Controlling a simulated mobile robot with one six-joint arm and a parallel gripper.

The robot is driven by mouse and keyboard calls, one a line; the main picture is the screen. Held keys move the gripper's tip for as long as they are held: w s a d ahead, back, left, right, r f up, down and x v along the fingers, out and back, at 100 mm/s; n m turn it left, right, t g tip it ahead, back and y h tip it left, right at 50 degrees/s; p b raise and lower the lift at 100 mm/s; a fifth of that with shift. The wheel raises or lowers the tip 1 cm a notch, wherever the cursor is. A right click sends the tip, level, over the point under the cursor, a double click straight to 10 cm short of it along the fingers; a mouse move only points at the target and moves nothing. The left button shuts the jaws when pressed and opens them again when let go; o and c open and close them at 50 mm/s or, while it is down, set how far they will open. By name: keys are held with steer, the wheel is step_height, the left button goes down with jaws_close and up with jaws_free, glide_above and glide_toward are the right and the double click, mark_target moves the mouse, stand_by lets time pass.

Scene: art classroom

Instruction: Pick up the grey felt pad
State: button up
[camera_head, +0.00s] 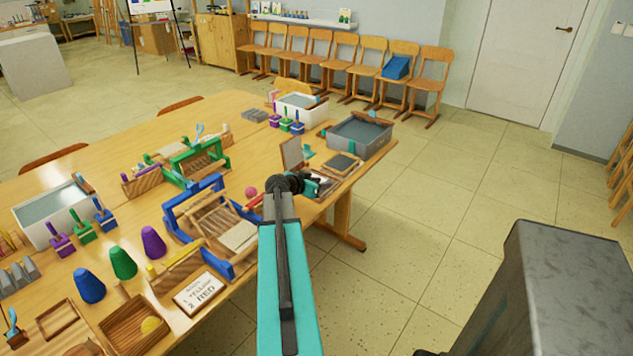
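No thing in this view is clearly the grey felt pad. A dark grey flat piece with a light edge (343,162) lies at the table's right end and may be it, but it is too small to be sure. My arm reaches from the bottom centre to the right end of the wooden table (250,104). My gripper (326,186) is at that table end, just in front of the dark flat piece. Its fingers are small and partly hidden, so I cannot tell whether they are open or what is between them.
A grey tub (362,139) and a white tub (296,108) stand behind. A tilted wooden board (292,153) is left of my gripper. A blue frame (207,216) and a green frame (199,160) stand further left.

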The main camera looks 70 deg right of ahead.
steer(key=shift+p+x, duration=0.35)
steer(key=shift+x, duration=1.3)
steer(key=shift+r, duration=0.1)
jaws_close()
